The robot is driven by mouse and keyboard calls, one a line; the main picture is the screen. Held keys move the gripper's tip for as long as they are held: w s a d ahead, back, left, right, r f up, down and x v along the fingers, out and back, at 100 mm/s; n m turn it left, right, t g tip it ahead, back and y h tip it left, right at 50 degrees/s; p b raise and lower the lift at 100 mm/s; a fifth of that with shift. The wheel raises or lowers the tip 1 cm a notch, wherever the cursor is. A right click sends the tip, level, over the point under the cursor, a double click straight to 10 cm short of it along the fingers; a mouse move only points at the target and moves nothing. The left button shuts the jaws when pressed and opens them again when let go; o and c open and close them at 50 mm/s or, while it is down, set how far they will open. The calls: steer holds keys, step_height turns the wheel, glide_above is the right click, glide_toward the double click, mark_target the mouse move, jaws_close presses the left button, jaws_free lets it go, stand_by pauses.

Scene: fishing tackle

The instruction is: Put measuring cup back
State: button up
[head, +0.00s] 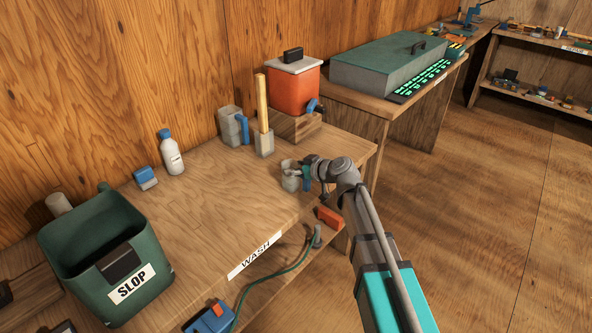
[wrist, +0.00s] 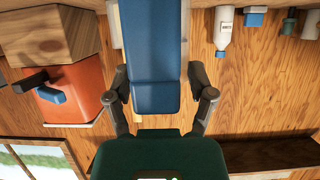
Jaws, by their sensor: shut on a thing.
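The measuring cup (head: 290,177) is a small pale grey cup near the right front of the wash bench (head: 215,200). My gripper (head: 305,172) is at its right side. In the wrist view, where the room appears upside down, a broad blue handle (wrist: 153,55) lies between the two fingers of my gripper (wrist: 160,84). The gripper is shut on this handle. A pale edge of the cup (wrist: 114,28) shows behind it, and most of the cup is hidden there. The cup looks upright; I cannot tell whether it touches the bench.
Behind the cup stand a grey jug with a blue handle (head: 231,124), a block with an upright wooden handle (head: 262,113) and an orange dispenser (head: 292,90). A white bottle (head: 171,153), blue sponge (head: 145,178) and green slop bin (head: 66,238) are left. The bench middle is clear.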

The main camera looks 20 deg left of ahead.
steer(key=shift+f, duration=0.2)
steer(key=o, duration=1.3)
steer(key=shift+r, duration=0.1)
steer(key=shift+c, duration=0.2)
steer(key=shift+r, duration=0.15)
steer(key=shift+s+d+r, duration=0.1)
steer(key=shift+d+r, duration=0.05)
steer(key=shift+d, duration=0.05)
steer(key=p+v, duration=0.4)
steer(key=v, duration=0.7)
steer(key=shift+d+p, duration=0.2)
steer(key=shift+p, duration=0.1)
steer(key=shift+s+d, duration=0.1)
steer(key=shift+s, duration=0.05)
